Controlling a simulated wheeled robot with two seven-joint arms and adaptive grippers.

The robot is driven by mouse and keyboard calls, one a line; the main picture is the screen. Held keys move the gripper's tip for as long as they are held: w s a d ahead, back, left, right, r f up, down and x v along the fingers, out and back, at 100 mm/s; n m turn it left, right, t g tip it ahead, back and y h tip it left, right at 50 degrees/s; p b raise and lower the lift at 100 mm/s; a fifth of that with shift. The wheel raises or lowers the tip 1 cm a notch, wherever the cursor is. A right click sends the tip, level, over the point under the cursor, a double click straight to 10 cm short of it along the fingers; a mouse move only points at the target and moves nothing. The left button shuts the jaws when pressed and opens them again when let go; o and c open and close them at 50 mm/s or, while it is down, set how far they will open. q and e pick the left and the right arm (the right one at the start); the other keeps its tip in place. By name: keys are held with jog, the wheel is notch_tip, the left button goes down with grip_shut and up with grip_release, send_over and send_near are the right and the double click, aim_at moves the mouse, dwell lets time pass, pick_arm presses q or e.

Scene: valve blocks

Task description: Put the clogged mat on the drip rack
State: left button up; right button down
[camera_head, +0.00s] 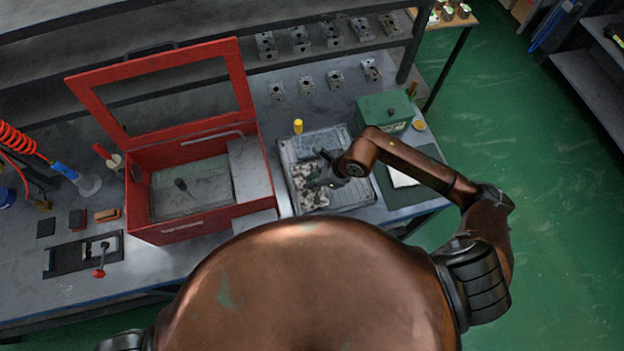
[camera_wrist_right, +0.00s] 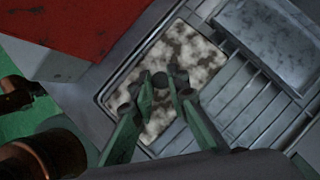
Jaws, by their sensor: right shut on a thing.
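The clogged mat is a flat plate with mottled brown and off-white patches (camera_wrist_right: 185,52). It also shows in the head view (camera_head: 310,200). It lies at or just above one side of the grey ribbed drip rack (camera_head: 352,195); contact with the ribs (camera_wrist_right: 238,112) cannot be told. My right gripper (camera_head: 326,178) is over the mat. In the right wrist view its green fingers (camera_wrist_right: 165,88) are shut around a small dark knob at the mat's middle. The fingers hide part of the mat. My left gripper is not in view.
An open red cabinet (camera_head: 180,232) with a raised framed lid stands left of the rack. A grey block (camera_wrist_right: 265,42) sits at the rack's far side. A yellow-capped item (camera_head: 298,127) and a green box (camera_head: 384,112) stand behind. Ribs beside the mat are bare.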

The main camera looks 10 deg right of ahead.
jog(key=c, duration=1.9)
grip_release()
jog(key=shift+d+r, duration=0.1)
jog(key=shift+r, duration=0.05)
jog(key=v, duration=1.1)
jog(key=shift+s+d+r+b, duration=0.15)
jog(key=shift+r+b, duration=0.15)
